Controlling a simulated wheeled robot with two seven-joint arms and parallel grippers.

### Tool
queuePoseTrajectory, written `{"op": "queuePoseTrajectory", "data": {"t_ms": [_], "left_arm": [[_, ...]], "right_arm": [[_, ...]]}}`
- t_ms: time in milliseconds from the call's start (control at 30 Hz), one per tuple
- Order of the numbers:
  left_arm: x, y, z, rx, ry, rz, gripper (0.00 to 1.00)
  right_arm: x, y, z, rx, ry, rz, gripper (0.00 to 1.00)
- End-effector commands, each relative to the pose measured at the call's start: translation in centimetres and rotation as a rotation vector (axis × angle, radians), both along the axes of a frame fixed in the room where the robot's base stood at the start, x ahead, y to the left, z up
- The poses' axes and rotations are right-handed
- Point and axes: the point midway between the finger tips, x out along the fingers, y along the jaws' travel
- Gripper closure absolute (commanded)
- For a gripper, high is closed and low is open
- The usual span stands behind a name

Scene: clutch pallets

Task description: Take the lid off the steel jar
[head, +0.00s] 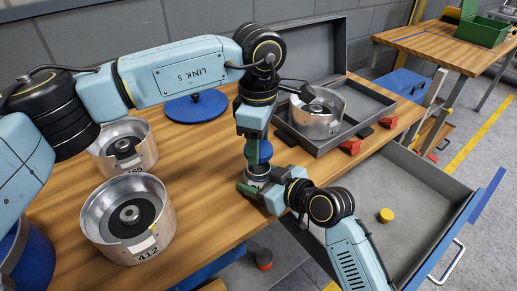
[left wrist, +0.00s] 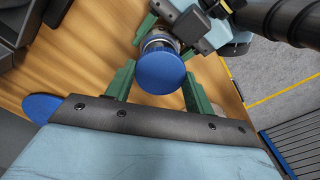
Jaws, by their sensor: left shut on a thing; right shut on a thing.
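The small steel jar (head: 257,173) is upright at the table's right front edge, partly hidden by my grippers. Its blue lid (head: 262,151) is at its top; it shows as a round blue disc in the left wrist view (left wrist: 161,71). My left gripper (head: 257,150) points down from above and is shut on the lid, with one green finger at each side. My right gripper (head: 257,188) is lower and shut on the jar's body. Steel shows just behind the lid in the left wrist view. I cannot tell whether lid and jar are apart.
Two steel clutch drums (head: 103,222) (head: 143,157) stand left on the wooden table. A blue disc (head: 196,106) lies behind. An open grey case (head: 366,108) holds another drum (head: 318,118). An open drawer (head: 420,200) with a yellow piece (head: 386,215) is at right.

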Motion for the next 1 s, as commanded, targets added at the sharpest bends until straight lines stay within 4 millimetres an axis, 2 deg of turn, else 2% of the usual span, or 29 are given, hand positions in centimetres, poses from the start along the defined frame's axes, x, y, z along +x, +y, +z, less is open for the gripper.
{"op": "queuePoseTrajectory", "data": {"t_ms": [100, 300, 333, 500, 833, 1000], "left_arm": [[0.0, 0.0, 1.2, 0.002, -0.002, 0.0, 0.74], [0.0, 0.0, 1.4, 0.001, 0.001, 0.0, 0.74], [0.0, 0.0, 1.4, 0.001, 0.001, 0.0, 0.74], [0.0, 0.0, 1.3, 0.001, 0.001, 0.0, 0.74], [0.0, 0.0, 1.4, 0.001, 0.001, 0.0, 0.74], [0.0, 0.0, 1.9, 0.001, 0.001, 0.0, 0.74]], "right_arm": [[0.0, 0.0, 0.0, -0.001, 0.001, 0.0, 1.0], [0.0, 0.0, 0.0, -0.001, 0.001, 0.0, 1.0], [0.0, 0.0, 0.0, 0.0, 0.0, 0.0, 0.36], [0.0, 0.0, 0.0, 0.0, 0.0, 0.0, 0.14], [-0.1, -0.2, 0.1, -0.001, 0.0, -0.001, 0.12], [-1.4, -1.7, 0.8, -0.005, -0.001, -0.001, 0.12]]}}
